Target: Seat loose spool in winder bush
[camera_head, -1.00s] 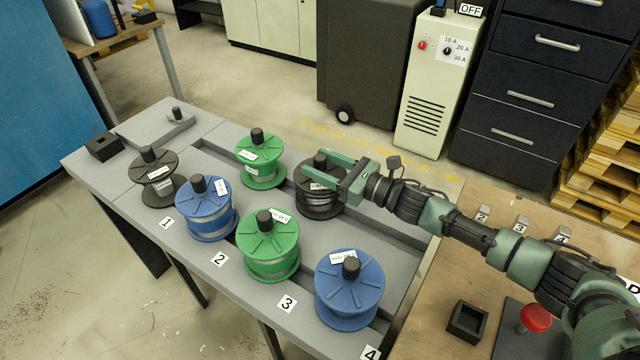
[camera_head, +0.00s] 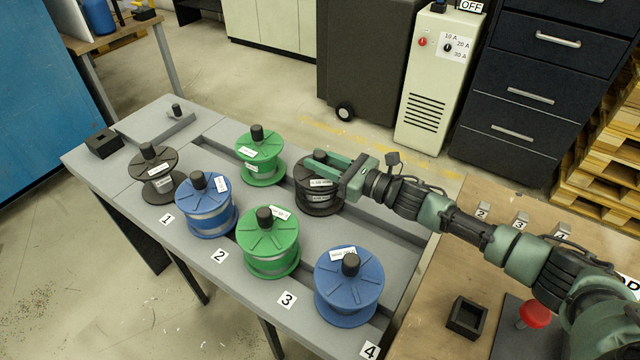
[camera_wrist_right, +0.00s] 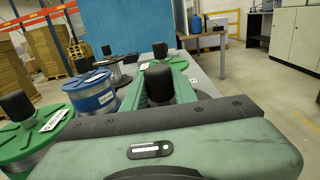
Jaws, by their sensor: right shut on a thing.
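A dark spool (camera_head: 319,200) with a white label stands in the back row of the grey bench, at the right. My right gripper (camera_head: 322,161) is shut on its black top knob, with the green fingers on either side. In the right wrist view the knob (camera_wrist_right: 158,84) shows between the fingers; the spool body is mostly hidden by the gripper. At the bench's far left end are a black block with a hole (camera_head: 104,146) and a grey plate with a short black peg (camera_head: 177,112). I cannot tell which is the winder bush. My left gripper is out of view.
Close around stand a green spool (camera_head: 260,146), another green spool (camera_head: 268,236), two blue spools (camera_head: 207,215) (camera_head: 349,280) and a dark spool (camera_head: 156,168). A wooden table (camera_head: 450,285) with a red button (camera_head: 537,314) is at the right.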

